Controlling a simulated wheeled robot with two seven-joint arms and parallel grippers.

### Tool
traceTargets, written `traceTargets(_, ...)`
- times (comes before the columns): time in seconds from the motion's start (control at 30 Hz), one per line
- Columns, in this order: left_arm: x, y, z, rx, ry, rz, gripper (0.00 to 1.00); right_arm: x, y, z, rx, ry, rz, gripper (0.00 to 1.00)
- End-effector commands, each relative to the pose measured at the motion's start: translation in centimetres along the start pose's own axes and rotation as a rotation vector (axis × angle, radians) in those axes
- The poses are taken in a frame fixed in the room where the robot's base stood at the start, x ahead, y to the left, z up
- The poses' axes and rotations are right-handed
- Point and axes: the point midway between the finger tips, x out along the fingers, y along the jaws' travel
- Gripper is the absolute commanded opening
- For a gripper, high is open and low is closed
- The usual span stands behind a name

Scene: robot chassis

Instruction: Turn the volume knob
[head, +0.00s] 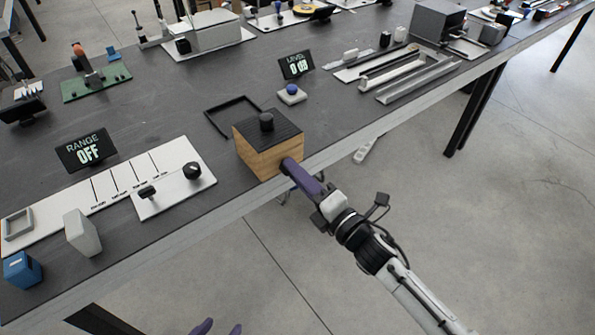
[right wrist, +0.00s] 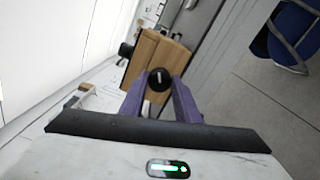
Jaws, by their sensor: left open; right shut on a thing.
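A wooden box (head: 258,152) with a ribbed black top stands at the front edge of the table. A black knob (head: 266,122) stands on its top. My right gripper (head: 290,167), with purple fingers, is at the box's front face. In the right wrist view, the round black volume knob (right wrist: 160,79) with a white pointer mark sits between the fingertips, and the gripper is shut on it. In the head view the fingers hide most of this knob. My left gripper (head: 217,328) shows only its purple fingertips at the bottom edge, apart and empty, away from the box.
A black frame (head: 233,118) lies behind the box. A "RANGE OFF" display (head: 86,151) and a white slotted panel (head: 120,180) with a black knob are at left. Metal rails (head: 418,80) lie at right.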

Motion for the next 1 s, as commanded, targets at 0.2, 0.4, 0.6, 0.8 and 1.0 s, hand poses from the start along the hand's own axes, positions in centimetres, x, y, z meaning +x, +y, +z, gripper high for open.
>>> traceTargets(0.2, -0.4, -0.1, 0.1, -0.002, -0.009, -0.002, 0.45, 0.0, 0.1, 0.0, 0.206, 0.000, 0.000, 0.07)
traceTargets(0.4, -0.8, -0.1, -0.4, -0.004, -0.006, -0.003, 0.45, 0.0, 0.0, 0.0, 0.396, -0.001, -0.002, 0.07)
traceTargets(0.6, -1.1, -0.2, -0.7, -0.006, -0.004, -0.005, 0.45, 0.0, -0.1, 0.0, 0.586, -0.001, -0.001, 0.07)
traceTargets(0.8, -1.4, -0.3, -1.0, -0.006, -0.004, -0.006, 0.45, 0.0, -0.1, 0.0, 0.776, -0.001, -0.001, 0.07)
traceTargets(1.0, -1.8, -0.2, -1.3, -0.006, -0.004, -0.006, 0.45, 0.0, -0.2, -0.1, 0.966, -0.001, -0.001, 0.07)
